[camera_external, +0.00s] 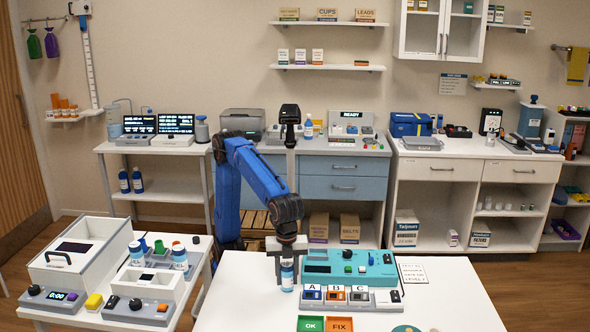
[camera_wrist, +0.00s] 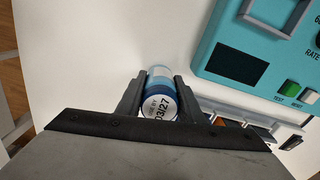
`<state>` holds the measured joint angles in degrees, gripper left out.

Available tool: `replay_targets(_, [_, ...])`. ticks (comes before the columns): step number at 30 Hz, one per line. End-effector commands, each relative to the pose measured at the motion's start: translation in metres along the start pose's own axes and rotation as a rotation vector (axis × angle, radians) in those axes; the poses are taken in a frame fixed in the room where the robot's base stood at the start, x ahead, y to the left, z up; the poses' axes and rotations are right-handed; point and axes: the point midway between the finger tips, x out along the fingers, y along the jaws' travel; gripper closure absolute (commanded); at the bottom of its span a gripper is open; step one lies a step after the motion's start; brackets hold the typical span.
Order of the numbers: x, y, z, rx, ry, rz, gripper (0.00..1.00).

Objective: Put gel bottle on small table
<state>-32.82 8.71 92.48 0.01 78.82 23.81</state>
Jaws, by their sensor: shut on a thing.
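A small bottle (camera_external: 287,276) with a blue and white body is between the fingers of my gripper (camera_external: 287,259). It is upright at the left part of the white front table (camera_external: 450,300); I cannot tell whether its base touches the top. In the wrist view the bottle (camera_wrist: 160,106) shows a round white end printed "03/27" with a blue rim, and my gripper (camera_wrist: 159,88) is shut on it from both sides. I cannot read whether it is the gel bottle. Another white table (camera_external: 185,296) stands at the left.
A teal device (camera_external: 348,266) and a switch panel marked A, B, C (camera_external: 350,299) are close on the bottle's right. Green OK and orange FIX trays (camera_external: 311,324) lie in front. The front table's left part and right side are mostly clear. The left table is crowded with devices.

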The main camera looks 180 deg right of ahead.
Motion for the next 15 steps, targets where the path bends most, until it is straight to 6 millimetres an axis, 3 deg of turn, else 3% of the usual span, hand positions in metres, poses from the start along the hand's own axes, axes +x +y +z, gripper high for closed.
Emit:
replay_targets(13, [0.0100, 0.0001, 0.0002, 0.000, 0.000, 0.000, 0.91])
replay_targets(14, [0.0104, 0.0001, 0.0002, 0.000, 0.000, 0.000, 0.64])
replay_targets(15, [0.0101, 0.0000, 0.0001, 0.000, 0.000, 0.000, 0.54])
